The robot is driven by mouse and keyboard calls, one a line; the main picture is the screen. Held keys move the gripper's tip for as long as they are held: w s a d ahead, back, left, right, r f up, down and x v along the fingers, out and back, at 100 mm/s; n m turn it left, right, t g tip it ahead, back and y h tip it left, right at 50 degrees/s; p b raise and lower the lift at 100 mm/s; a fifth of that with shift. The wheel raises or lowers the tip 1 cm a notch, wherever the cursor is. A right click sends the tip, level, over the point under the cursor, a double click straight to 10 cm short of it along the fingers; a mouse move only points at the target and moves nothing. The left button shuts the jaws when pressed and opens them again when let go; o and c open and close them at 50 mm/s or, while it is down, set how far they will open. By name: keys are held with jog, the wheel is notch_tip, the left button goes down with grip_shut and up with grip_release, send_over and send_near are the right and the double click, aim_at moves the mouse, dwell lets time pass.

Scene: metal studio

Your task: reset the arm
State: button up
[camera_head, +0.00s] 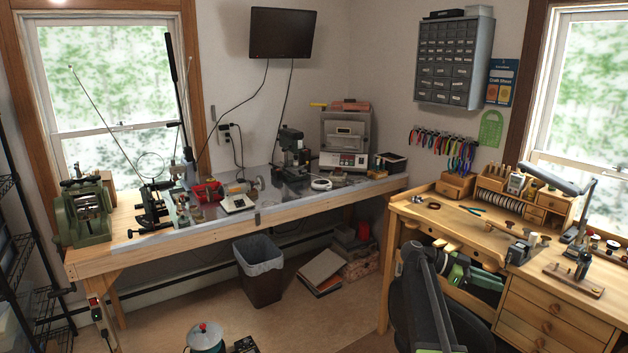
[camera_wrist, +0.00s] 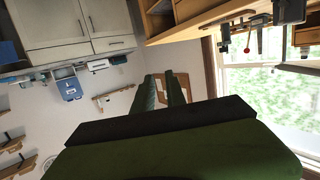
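My gripper (camera_wrist: 161,78) shows in the wrist view, with a broad dark green body across the bottom. Its two slim fingers point up the picture, with a narrow gap between them. I see nothing held in that gap. The wrist view looks out over the room at a slant, with white cabinets (camera_wrist: 75,25) at the upper left and a bright window (camera_wrist: 265,95) at the right.
A long workbench (camera_head: 150,240) with tools runs along the back left. A waste bin (camera_head: 262,285) stands on the floor. Open floor lies between the benches.

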jog(key=s+a+f+n+t+y, duration=0.2)
jog(key=s+a+f+n+y, duration=0.3)
jog(key=a, duration=0.6)
jog(key=s+a+f+n+t+y+b, duration=0.1)
jog(key=s+a+f+n+y, duration=0.3)
jog(key=a+f+n, duration=0.5)
jog(key=s+a+f+n+t+y+b, duration=0.1)
jog(key=s+a+f+n+y, duration=0.4)
jog(key=a, duration=0.9)
jog(key=s+f+n+t, duration=0.1)
jog(key=f+n, duration=0.1)
jog(key=n, duration=0.1)
jog(key=shift+s+a+t+y, duration=0.3)
jog(key=shift+s, duration=0.1)
